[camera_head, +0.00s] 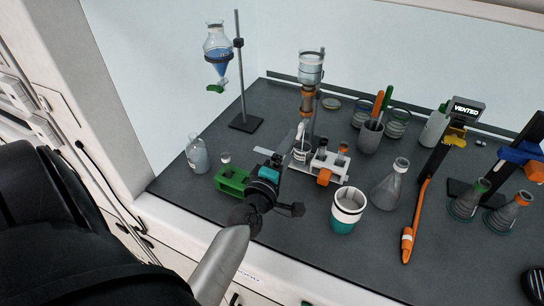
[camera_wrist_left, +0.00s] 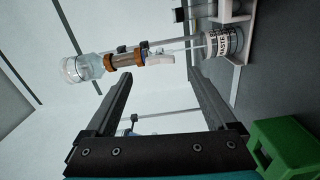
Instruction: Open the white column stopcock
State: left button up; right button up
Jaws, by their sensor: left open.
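The glass column (camera_head: 307,100) with a brown band of packing stands clamped upright on a rod in the middle of the bench. Its white stopcock (camera_wrist_left: 160,59) shows in the left wrist view below the brown part; in the head view it is small and hard to make out. My left gripper (camera_head: 286,150) is open and empty, in front of the column's lower end. In the left wrist view its fingertips (camera_wrist_left: 157,66) stand apart with the stopcock in line with the gap, seemingly beyond them. I see no contact. My right gripper is not in view.
A waste-labelled beaker (camera_wrist_left: 222,42) stands under the column. A white rack (camera_head: 322,168), a green block (camera_head: 232,181) and a teal-banded cup (camera_head: 346,212) are near my gripper. A blue-filled separating funnel (camera_head: 217,55) hangs at back left.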

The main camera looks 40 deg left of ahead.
pick_arm(q)
jog(key=v, duration=0.9)
jog(key=shift+s+d+b, duration=0.15)
jog(key=shift+s+b, duration=0.15)
jog(key=shift+b, duration=0.15)
